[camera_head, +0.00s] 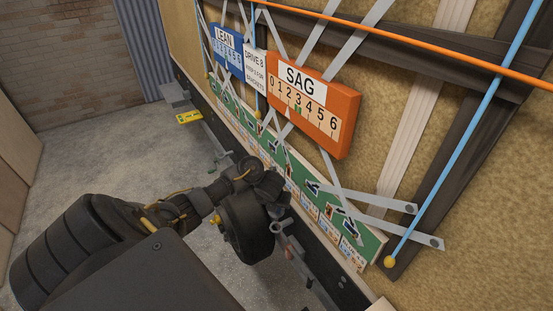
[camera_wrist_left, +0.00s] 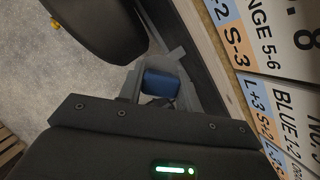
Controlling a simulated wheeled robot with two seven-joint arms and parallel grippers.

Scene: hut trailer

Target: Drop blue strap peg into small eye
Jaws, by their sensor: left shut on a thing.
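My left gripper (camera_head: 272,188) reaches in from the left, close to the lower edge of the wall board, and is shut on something. In the head view its fingers are dark and what they hold is hidden. In the left wrist view a blue block (camera_wrist_left: 160,88), which looks like the blue strap peg, sits between grey pieces just beyond the dark gripper body. I cannot tell whether it touches anything else. I cannot make out the small eye for certain. My right gripper is not in view.
A green picture strip (camera_head: 310,190) runs along the wall above a dark rail. An orange SAG scale (camera_head: 318,112) and a blue LEAN scale (camera_head: 228,47) hang above. Grey crossed bars and a light-blue strap (camera_head: 455,140) are at the right. A yellow tag (camera_head: 189,117) is farther back. The floor is open at left.

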